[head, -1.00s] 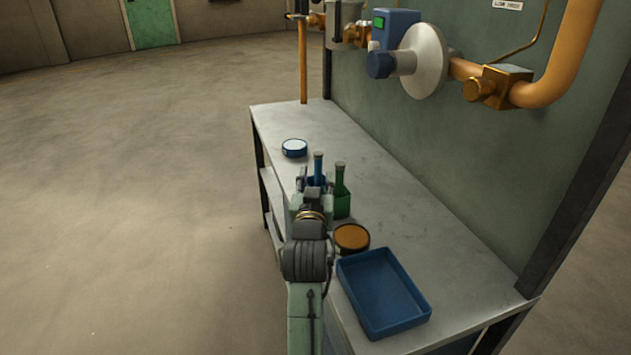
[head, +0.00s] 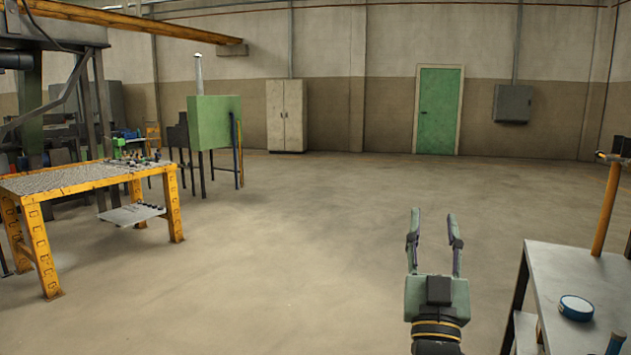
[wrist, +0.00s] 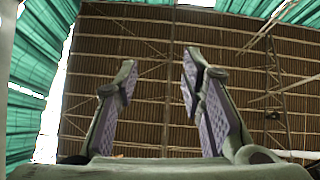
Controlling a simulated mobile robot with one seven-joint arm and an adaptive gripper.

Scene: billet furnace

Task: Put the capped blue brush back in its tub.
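My gripper (head: 433,215) is raised over open floor, left of the grey workbench. Its fingers point up and stand apart with nothing between them; the wrist view also shows the open, empty gap (wrist: 160,68).
A round blue tin with a pale lid (head: 576,308) sits on the workbench (head: 560,262). An orange post (head: 606,208) rises at the bench's far end. A yellow-framed table (head: 75,180) stands at left. Wide clear floor lies between.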

